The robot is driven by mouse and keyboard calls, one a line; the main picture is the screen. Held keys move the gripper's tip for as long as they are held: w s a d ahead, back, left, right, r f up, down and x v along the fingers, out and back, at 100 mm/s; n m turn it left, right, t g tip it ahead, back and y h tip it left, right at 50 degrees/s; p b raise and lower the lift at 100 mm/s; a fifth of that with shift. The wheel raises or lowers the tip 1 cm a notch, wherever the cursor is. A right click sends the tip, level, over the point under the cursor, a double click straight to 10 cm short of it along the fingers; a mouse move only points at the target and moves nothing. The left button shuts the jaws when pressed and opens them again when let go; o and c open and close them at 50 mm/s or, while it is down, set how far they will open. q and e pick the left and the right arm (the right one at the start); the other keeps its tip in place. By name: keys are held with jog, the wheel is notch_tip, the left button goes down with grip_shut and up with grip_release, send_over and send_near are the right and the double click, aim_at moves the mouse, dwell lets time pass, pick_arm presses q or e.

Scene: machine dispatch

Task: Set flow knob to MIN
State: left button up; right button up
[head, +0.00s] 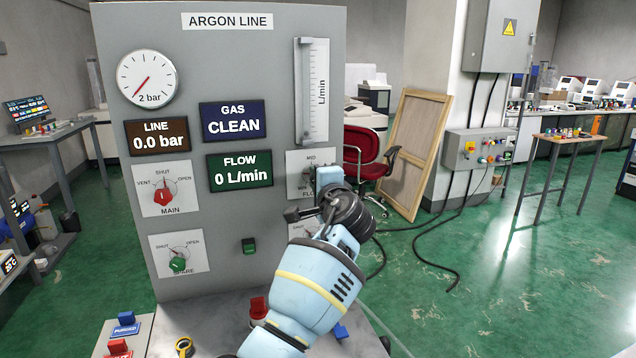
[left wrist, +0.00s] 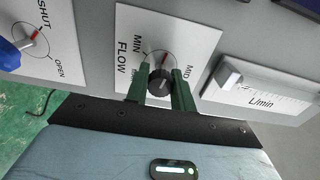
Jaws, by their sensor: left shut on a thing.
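The flow knob (left wrist: 160,80) is dark and round, on a white plate (left wrist: 205,38) marked MIN, MID and FLOW. In the left wrist view a red mark lies on the dial just beyond the knob, between MIN and MID. My left gripper (left wrist: 163,88) is shut on the knob, with one green finger on each side. In the head view my gripper (head: 322,180) and arm hide the knob and much of its plate (head: 298,160). The flow display (head: 239,173) reads 0 L/min. My right gripper is not in view.
A blue-handled valve (left wrist: 12,55) marked SHUT and OPEN sits beside the flow plate. The L/min flow tube (head: 313,90) stands above it. Red MAIN (head: 163,193) and green SPARE (head: 178,262) knobs are to the left. The line display (head: 157,136) reads 0.0 bar.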

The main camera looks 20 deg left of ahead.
pick_arm(q)
jog(key=n+b, duration=0.2)
jog(key=n, duration=0.4)
jog(key=shift+f+n, duration=0.15)
jog(key=shift+n, duration=0.15)
jog(key=n+b, duration=0.2)
jog(key=n, duration=0.3)
jog(key=shift+r+n+b, duration=0.3)
jog(key=shift+n+b, duration=0.25)
jog(key=shift+n, duration=0.55)
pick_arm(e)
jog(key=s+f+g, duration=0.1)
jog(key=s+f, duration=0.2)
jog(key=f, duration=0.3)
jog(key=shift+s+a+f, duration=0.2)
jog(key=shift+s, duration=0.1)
pick_arm(q)
jog(key=o, duration=1)
jog(key=shift+f, duration=0.1)
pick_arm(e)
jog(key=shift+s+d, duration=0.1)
